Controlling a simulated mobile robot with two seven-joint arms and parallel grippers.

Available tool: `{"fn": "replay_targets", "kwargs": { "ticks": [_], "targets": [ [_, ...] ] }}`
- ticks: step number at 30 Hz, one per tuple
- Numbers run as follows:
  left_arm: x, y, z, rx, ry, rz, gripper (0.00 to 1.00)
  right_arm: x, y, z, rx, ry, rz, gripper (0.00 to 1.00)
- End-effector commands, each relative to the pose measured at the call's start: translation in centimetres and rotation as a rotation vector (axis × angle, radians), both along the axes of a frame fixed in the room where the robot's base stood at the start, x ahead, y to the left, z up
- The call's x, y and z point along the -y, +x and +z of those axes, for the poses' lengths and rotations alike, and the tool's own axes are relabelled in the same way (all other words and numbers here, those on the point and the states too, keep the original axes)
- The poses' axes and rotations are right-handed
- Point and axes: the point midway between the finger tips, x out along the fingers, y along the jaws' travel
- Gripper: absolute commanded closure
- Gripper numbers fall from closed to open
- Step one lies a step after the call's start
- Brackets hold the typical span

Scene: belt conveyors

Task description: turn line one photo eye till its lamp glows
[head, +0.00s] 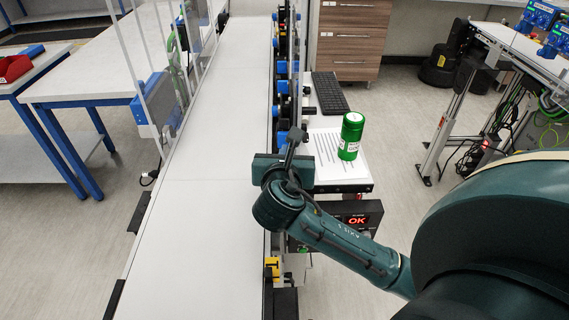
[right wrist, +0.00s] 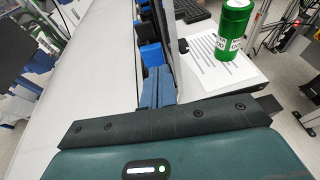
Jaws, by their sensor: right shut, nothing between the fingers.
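My right gripper (head: 292,145) is over the right edge of the conveyor belt (head: 215,135), with its fingers together and nothing between them. In the right wrist view its closed fingers (right wrist: 158,86) point at the row of blue fittings (right wrist: 151,54) along the belt's side. These blue fittings also show in the head view (head: 281,87). I cannot tell which of them, if any, is the line one photo eye, and no glowing lamp shows on them. My arm and gripper hide part of the rail. My left gripper is out of view.
Right of the belt, a small shelf holds a paper sheet (head: 325,160), a green canister (head: 351,136) and a keyboard (head: 330,93). Clear panels (head: 150,60) stand along the belt's left side. The belt is empty.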

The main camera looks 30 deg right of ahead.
Motion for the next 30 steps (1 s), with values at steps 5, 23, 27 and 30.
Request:
{"fn": "replay_targets", "kwargs": {
  "ticks": [5, 23, 27, 30],
  "targets": [
    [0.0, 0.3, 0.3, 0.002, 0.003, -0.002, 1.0, 1.3, 1.7, 0.2, 0.001, 0.0, -0.002, 1.0],
    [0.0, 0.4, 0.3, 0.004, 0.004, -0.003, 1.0, 2.7, 2.7, 0.1, 0.002, -0.002, -0.002, 1.0],
    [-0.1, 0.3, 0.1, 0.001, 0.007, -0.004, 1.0, 2.8, 2.8, 0.2, 0.004, 0.0, -0.003, 1.0],
    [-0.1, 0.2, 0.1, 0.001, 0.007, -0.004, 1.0, 2.8, 2.8, 0.2, 0.005, -0.001, -0.003, 1.0]
  ]
}}
